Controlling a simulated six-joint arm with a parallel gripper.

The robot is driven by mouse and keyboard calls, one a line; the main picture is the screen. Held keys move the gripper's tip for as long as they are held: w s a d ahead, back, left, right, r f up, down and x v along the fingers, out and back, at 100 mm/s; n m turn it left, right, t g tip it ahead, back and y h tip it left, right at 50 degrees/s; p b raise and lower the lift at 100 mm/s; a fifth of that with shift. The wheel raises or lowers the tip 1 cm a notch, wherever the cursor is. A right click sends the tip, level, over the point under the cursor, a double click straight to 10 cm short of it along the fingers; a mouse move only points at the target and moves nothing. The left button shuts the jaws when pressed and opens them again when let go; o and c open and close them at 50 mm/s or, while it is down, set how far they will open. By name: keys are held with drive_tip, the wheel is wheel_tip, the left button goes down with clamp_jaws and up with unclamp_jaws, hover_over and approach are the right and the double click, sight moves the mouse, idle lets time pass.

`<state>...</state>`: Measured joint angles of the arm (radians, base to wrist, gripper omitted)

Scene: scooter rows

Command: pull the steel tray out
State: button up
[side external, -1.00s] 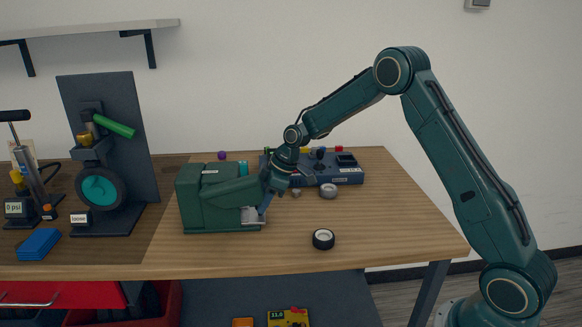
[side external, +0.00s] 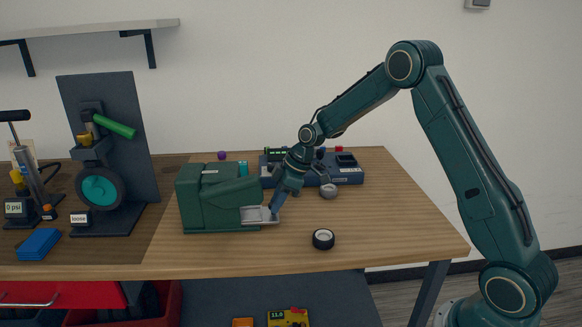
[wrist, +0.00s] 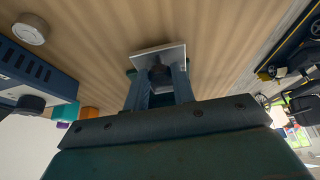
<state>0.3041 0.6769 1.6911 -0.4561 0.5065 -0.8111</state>
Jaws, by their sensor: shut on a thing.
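The steel tray (side external: 256,216) sticks out to the right from the low front of the green machine (side external: 215,200) on the wooden bench. My gripper (side external: 274,209) points down at the tray's outer end and is shut on it. In the wrist view, my two fingers (wrist: 160,88) close around a dark knob-like part (wrist: 160,74) at the tray's end, and the pale metal of the tray (wrist: 172,52) shows beyond them. The tray's inner end is hidden inside the machine.
A small black-rimmed wheel (side external: 323,239) lies to the right of the tray. A grey round part (side external: 328,191) and a blue organiser (side external: 345,174) sit behind. The bench top (side external: 400,220) farther right is clear.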

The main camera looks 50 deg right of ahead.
drive_tip(key=shift+s+d, duration=0.1)
drive_tip(key=shift+d, duration=0.05)
drive_tip(key=shift+s+d, duration=2.3)
drive_tip(key=shift+s, duration=0.05)
drive_tip(key=shift+w+a, duration=0.15)
drive_tip(key=shift+w, duration=0.05)
idle(0.5)
drive_tip(key=shift+s, duration=0.2)
idle(0.4)
drive_tip(key=o, duration=1.4)
